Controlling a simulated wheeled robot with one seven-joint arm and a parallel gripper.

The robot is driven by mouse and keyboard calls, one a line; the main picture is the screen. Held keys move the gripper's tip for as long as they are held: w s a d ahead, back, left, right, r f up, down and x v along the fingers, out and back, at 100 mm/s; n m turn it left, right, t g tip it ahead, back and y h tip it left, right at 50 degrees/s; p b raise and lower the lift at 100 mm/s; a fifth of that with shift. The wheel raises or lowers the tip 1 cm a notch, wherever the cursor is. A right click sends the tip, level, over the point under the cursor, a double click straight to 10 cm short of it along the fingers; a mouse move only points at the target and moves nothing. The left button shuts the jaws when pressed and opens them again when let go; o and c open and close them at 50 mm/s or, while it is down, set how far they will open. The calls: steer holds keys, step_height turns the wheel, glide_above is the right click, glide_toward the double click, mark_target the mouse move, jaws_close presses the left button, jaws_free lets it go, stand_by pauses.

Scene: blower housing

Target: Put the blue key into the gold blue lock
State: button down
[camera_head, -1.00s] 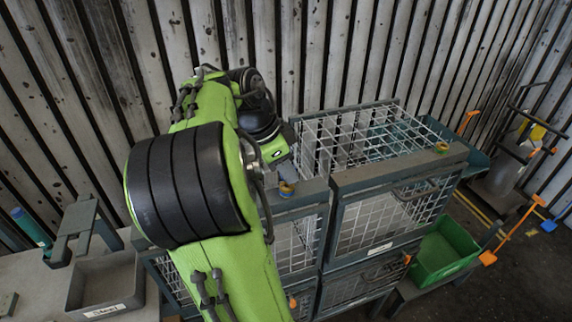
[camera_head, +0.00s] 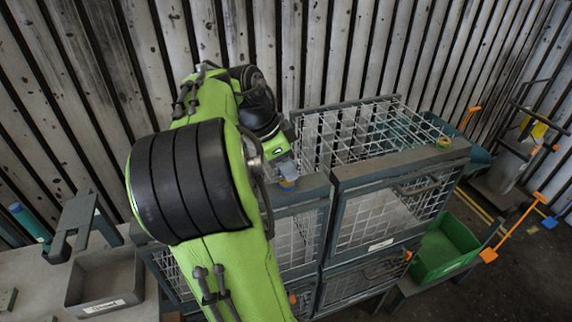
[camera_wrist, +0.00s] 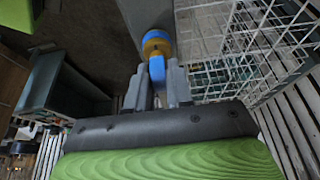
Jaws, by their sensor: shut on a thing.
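The blue key (camera_wrist: 157,68) is between the fingers of my gripper (camera_wrist: 158,85), which is shut on it. In the wrist view its far end meets the gold lock with blue on it (camera_wrist: 156,43); I cannot tell how far it is inserted. In the head view the lock (camera_head: 288,185) sits on the grey top bar of the left cage, with my gripper (camera_head: 287,172) right over it. The fingers hide most of the key there.
A second gold lock with green (camera_head: 443,142) sits on the top bar of the right wire cage (camera_head: 400,188). A green bin (camera_head: 445,252) is at lower right. A grey tray (camera_head: 105,282) is at lower left. A ribbed wall stands behind.

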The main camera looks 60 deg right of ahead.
steer(key=c, duration=0.9)
jaws_free()
steer(key=shift+s, duration=0.1)
steer(key=p+v, duration=0.2)
steer(key=v, duration=1.3)
steer(key=shift+a+r+p, duration=0.1)
steer(key=shift+r+p, duration=0.3)
